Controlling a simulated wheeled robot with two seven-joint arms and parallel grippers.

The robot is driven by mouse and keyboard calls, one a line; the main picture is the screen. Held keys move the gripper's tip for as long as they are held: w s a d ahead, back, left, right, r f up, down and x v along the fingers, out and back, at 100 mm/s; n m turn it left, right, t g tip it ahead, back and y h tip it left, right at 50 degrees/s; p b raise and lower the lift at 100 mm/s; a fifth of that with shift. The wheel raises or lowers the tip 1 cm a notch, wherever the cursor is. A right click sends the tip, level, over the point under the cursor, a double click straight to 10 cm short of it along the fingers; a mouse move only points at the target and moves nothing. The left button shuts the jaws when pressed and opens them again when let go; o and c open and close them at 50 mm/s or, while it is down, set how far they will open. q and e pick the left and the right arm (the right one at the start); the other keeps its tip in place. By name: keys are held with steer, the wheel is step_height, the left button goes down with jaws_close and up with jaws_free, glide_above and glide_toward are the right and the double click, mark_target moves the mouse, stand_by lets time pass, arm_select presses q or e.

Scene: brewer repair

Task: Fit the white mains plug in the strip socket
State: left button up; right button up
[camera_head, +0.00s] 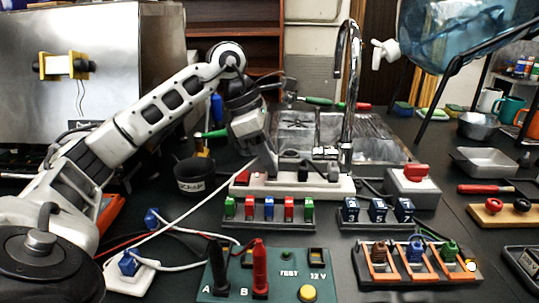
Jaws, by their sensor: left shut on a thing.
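The white strip socket (318,187) lies across the middle of the bench, with a red switch at its left end and dark pieces along its top. My left gripper (266,160) reaches in from the left and points down at the strip's left half. It is shut on the white mains plug, which is mostly hidden by the fingers. The white cord (190,212) runs from the gripper down to the left. I cannot tell whether the plug touches the strip. My right gripper is not in view.
In front of the strip stand a row of coloured clips (268,209) and a green test panel (285,278). A dark cup (194,178) stands left of the gripper. A grey box with a red switch (412,186) is on the right. A sink and tap (347,90) are behind.

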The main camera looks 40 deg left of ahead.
arm_select(q)
steer(key=shift+f, duration=0.55)
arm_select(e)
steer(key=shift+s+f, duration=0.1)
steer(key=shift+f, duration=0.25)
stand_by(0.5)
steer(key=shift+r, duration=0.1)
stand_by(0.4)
arm_select(q)
steer(key=o, duration=1)
steer(key=shift+o, duration=0.2)
steer(key=p+v, duration=0.3)
steer(key=v, duration=1.3)
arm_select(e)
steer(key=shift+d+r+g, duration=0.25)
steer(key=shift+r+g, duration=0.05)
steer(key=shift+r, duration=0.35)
